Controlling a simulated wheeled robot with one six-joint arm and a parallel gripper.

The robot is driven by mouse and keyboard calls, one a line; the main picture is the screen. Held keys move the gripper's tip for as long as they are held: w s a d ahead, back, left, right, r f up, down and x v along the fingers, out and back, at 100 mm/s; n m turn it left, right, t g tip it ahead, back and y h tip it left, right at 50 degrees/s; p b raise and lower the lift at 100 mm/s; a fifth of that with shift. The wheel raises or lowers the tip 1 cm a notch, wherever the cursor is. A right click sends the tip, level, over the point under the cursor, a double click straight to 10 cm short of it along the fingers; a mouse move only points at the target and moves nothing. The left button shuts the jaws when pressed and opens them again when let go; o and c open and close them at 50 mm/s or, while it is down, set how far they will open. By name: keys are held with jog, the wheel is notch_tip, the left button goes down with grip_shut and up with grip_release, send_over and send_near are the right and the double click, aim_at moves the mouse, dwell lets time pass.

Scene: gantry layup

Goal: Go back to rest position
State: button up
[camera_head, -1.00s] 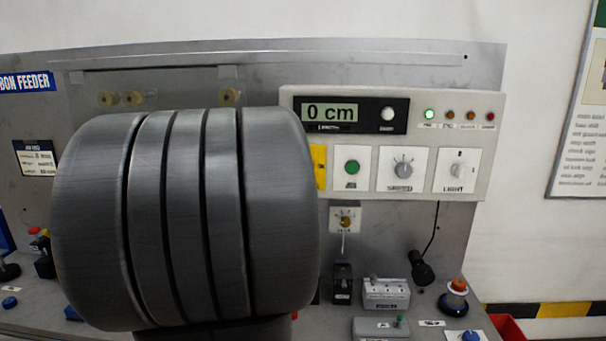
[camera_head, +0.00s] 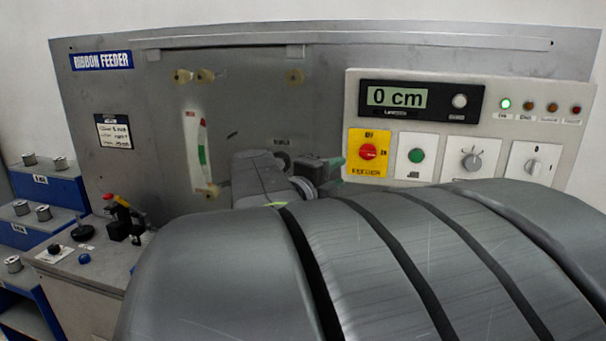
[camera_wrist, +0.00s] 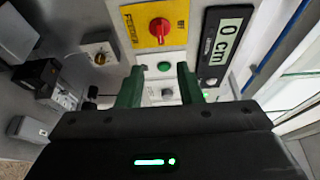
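My gripper (camera_wrist: 160,75) shows its two green fingers apart in the wrist view, with nothing held between them. Behind them are the control panel's green button (camera_wrist: 164,66) and a grey knob. In the head view my gripper (camera_head: 338,172) is small and partly hidden behind my arm, in front of the feeder's back plate, left of the yellow switch plate (camera_head: 368,170). I cannot tell its exact gap from the panel. My large grey arm link fills the lower right of the head view.
The ribbon feeder's back plate (camera_head: 120,80) carries a "0 cm" display (camera_head: 397,97) and switches. A black digital display shows in the wrist view (camera_wrist: 225,45). Blue shelves with spools (camera_head: 55,190) stand at the left. A red-topped device (camera_head: 122,217) sits on the bench.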

aim_at(369, 155)
jog(key=shift+w+d, duration=0.1)
jog(key=p+x, duration=0.1)
jog(key=x, duration=1.2)
jog(key=shift+w+d+p, duration=0.1)
jog(key=shift+w+p, duration=0.2)
jog(key=shift+f, duration=0.1)
